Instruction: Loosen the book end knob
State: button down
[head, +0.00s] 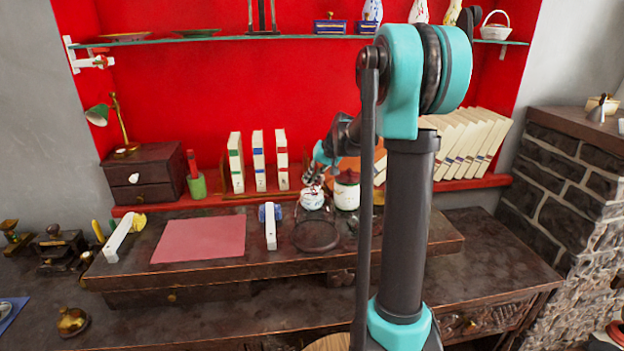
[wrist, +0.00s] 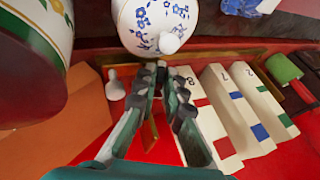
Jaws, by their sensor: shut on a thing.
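My gripper (wrist: 166,78) points at the shelf in the wrist view, its two dark fingertips close together. They are closed on the small book end knob, which the fingertips mostly hide. A narrow brass-brown book end part (wrist: 150,131) shows between the fingers. In the head view my gripper (head: 313,180) is small, just above and behind a white lidded pot. Three pale books (wrist: 211,112) stand to the right of the gripper in the wrist view; in the head view they stand on the red shelf (head: 258,160).
A larger pot (wrist: 35,55) is at the left, and a small white knob (wrist: 115,88) is beside the left finger. More books (head: 465,140) lean at the right. A pink mat (head: 200,240) lies on the desk.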

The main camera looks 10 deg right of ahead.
jog(key=h, duration=0.1)
jog(key=a+n+h, duration=0.1)
jog(key=h, duration=0.1)
jog(key=shift+r+h, duration=0.15)
jog(key=shift+h, duration=0.15)
jog(key=h, duration=0.3)
jog(key=shift+a+n, duration=0.3)
jog(key=shift+a+f+n+h, duration=0.15)
jog(key=shift+n+h, duration=0.1)
jog(key=shift+h, duration=1.05)
jog(key=shift+a+f+n+h, duration=0.1)
jog(key=shift+n+h, duration=0.15)
jog(key=shift+h, duration=1.05)
jog(key=c, duration=1.7)
grip_release()
